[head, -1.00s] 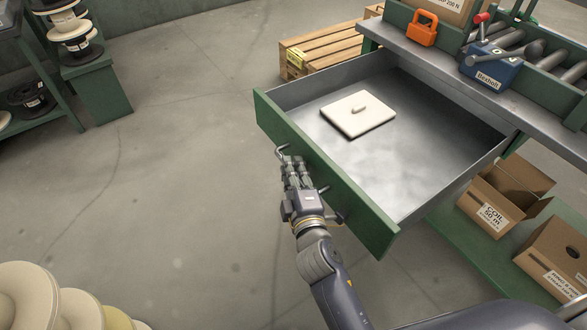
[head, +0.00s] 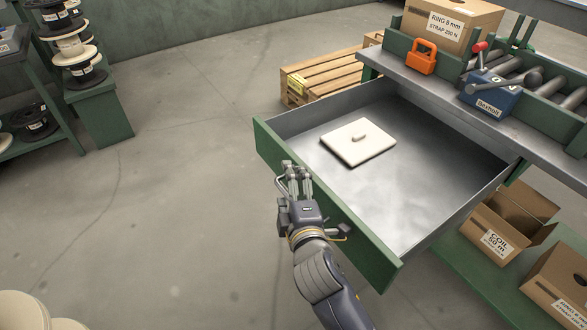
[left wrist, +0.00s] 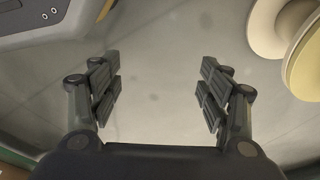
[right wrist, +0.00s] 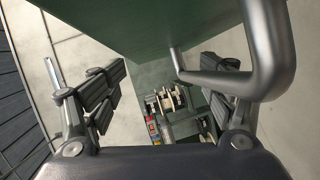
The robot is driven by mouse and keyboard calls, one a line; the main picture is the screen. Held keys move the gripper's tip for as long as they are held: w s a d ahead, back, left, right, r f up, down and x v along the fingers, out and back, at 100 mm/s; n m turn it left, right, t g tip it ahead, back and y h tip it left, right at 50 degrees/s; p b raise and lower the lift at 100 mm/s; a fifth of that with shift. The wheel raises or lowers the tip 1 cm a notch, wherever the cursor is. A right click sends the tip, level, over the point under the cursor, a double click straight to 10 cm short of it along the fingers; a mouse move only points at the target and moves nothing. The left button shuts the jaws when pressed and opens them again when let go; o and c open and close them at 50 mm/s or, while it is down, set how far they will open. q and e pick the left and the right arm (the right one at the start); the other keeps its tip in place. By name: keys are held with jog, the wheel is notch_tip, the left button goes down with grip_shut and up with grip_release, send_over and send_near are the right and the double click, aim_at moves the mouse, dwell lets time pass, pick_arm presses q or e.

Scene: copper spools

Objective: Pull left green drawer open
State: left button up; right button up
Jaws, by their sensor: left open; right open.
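The green drawer (head: 325,205) stands pulled out from the bench in the head view. A white square plate (head: 357,142) with a small knob lies inside it. My right gripper (head: 293,168) is at the outer side of the drawer front, by its metal handle, partly covering it. In the right wrist view the handle (right wrist: 272,50) looms large at the right, crossing in front of one finger. My right gripper (right wrist: 166,78) is open and holds nothing. My left gripper (left wrist: 160,82) shows only in its wrist view, open and empty above the floor.
The bench (head: 440,80) carries an orange padlock-shaped item (head: 422,57), a blue device (head: 490,95) and rollers. Cardboard boxes (head: 498,225) stand on a green shelf below. A wooden pallet (head: 325,75) lies behind. Spools (head: 72,45) stand at the left. Floor left of the drawer is clear.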

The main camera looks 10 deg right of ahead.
jog(key=o, duration=0.3)
jog(key=shift+t, duration=0.7)
notch_tip(320, 180, up, 7)
jog(key=shift+d+f, duration=0.1)
jog(key=shift+f, duration=0.05)
jog(key=shift+o, duration=0.7)
jog(key=shift+d, duration=0.1)
jog(key=shift+g, duration=0.5)
jog(key=f, duration=0.4)
jog(key=shift+a, duration=0.2)
jog(key=shift+s+r, duration=0.15)
jog(key=shift+s, duration=0.1)
jog(key=shift+c, duration=0.8)
jog(key=shift+s+p, duration=0.3)
jog(key=shift+s, duration=0.4)
jog(key=c, duration=0.3)
jog(key=shift+s+r, duration=0.1)
jog(key=shift+s, duration=0.85)
jog(key=c, duration=0.9)
pick_arm(q)
jog(key=shift+s+a+f, duration=0.15)
jog(key=shift+s+f, duration=0.55)
jog(key=shift+f, duration=0.25)
pick_arm(e)
jog(key=shift+o, duration=0.2)
jog(key=s, duration=0.9)
jog(key=shift+s, duration=0.15)
